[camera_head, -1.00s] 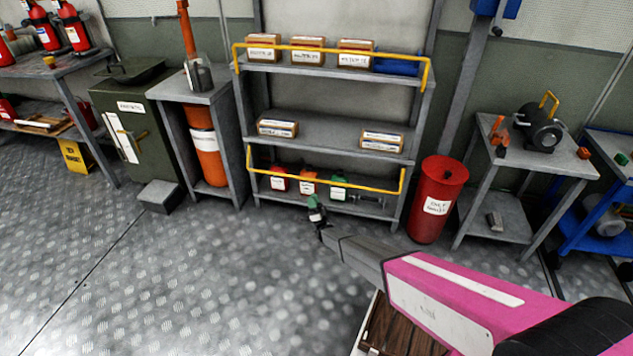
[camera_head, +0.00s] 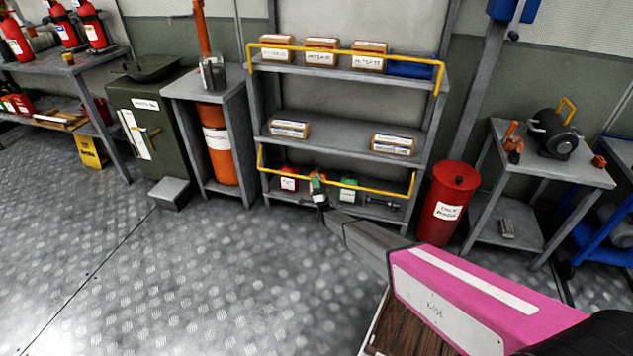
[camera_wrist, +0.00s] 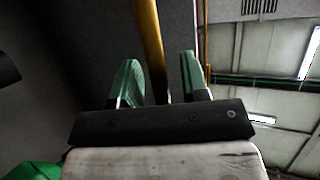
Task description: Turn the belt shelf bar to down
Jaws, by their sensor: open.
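The grey shelf rack (camera_head: 345,129) has two yellow bars. The upper bar (camera_head: 345,53) runs across the front of the top shelf, above its side arms. The lower bar (camera_head: 375,189) runs in front of the bottom shelf, at the lower ends of its side arms. Which one is the belt shelf bar, I cannot read from labels. My gripper (camera_head: 318,187) is at the lower bar, left of its middle. In the wrist view my open green fingers (camera_wrist: 162,80) stand on both sides of a yellow bar (camera_wrist: 150,40); contact cannot be told.
Red, orange and green containers (camera_head: 347,190) stand on the bottom shelf behind the bar. A red drum (camera_head: 447,205) stands right of the rack, and a grey stand with an orange cylinder (camera_head: 219,158) stands left. The metal floor in front is clear.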

